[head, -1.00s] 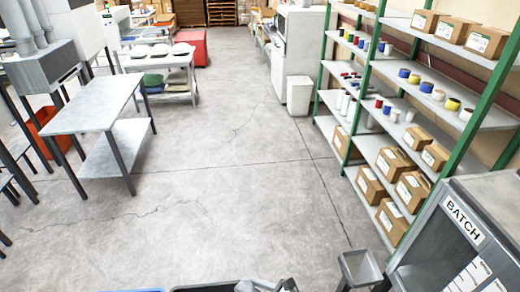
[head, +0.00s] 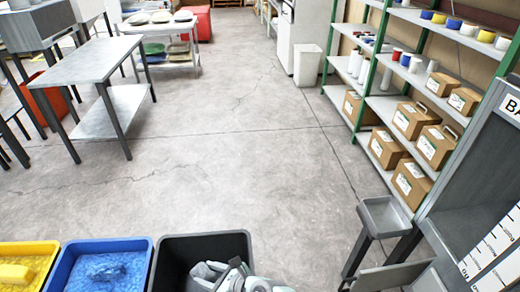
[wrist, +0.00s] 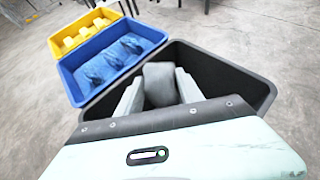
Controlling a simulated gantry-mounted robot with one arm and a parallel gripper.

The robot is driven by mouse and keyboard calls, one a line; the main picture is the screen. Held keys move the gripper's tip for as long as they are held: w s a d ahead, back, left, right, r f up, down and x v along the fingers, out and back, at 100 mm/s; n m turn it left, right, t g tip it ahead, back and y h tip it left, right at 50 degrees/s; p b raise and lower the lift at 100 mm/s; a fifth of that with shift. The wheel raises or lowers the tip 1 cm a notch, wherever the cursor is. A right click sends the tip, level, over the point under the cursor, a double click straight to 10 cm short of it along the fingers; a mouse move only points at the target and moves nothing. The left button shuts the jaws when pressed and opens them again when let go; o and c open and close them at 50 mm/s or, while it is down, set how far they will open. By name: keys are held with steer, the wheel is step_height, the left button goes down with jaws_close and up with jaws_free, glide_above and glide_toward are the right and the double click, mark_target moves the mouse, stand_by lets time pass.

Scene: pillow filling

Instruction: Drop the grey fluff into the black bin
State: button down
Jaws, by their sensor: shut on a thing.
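The black bin (head: 203,238) is at the bottom centre of the head view, and it also shows in the wrist view (wrist: 232,72). My gripper (wrist: 159,90) is over the black bin, with its two pale fingers pointing into the bin's outline. It is shut on the grey fluff (wrist: 158,80), a small grey lump between the fingers. In the head view my gripper (head: 228,275) covers part of the bin's inside. How high the fluff is above the bin floor is hard to tell.
A blue bin (head: 108,245) with blue stuff stands just left of the black bin, and a yellow bin (head: 28,248) with yellow stuff beyond it. A small grey stand (head: 382,215) and grey cabinet (head: 465,200) are to the right.

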steer(key=f, duration=0.1)
steer(key=a+f+b, duration=0.1)
steer(key=f+b, duration=0.1)
steer(key=shift+a+f, duration=0.35)
steer(key=shift+f, duration=0.05)
steer(key=shift+f+b, duration=1.65)
steer(key=shift+f, duration=1.2)
steer(key=c, duration=0.7)
jaws_free()
steer(key=shift+d, duration=0.1)
steer(key=p+v, duration=0.2)
steer(key=v, duration=0.8)
steer(key=shift+s+d+r+p, duration=0.15)
steer(key=shift+d+r+p, duration=0.05)
steer(key=shift+d+p, duration=0.1)
